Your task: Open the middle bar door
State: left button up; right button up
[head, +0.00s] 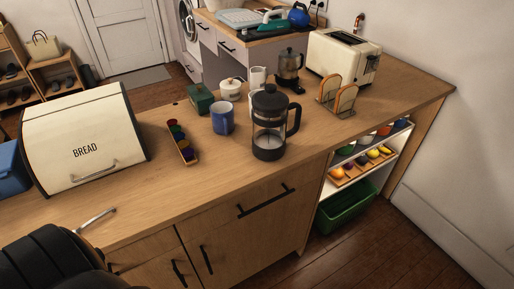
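The wooden counter (330,150) has wooden fronts below its top, all looking shut. One front (235,245), right of a vertical seam, has a dark upright handle (206,259) near its left edge and a dark horizontal handle (266,202) near its top. I cannot tell whether these belong to one panel or to a drawer and door. Left of the seam is another front (150,270) with a dark handle (180,273). Its lower part is cut off by the picture edge. I cannot tell for sure which is the middle door. Neither gripper is in view.
A dark rounded shape (50,262) covers the lower left corner. The counter top holds a bread box (80,125), blue mug (222,118), French press (269,135) and toaster (342,55). An open shelf with a green bin (345,208) is at the right. Floor there is clear.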

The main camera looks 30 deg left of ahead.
aim_at(223, 257)
jog(key=u, duration=0.95)
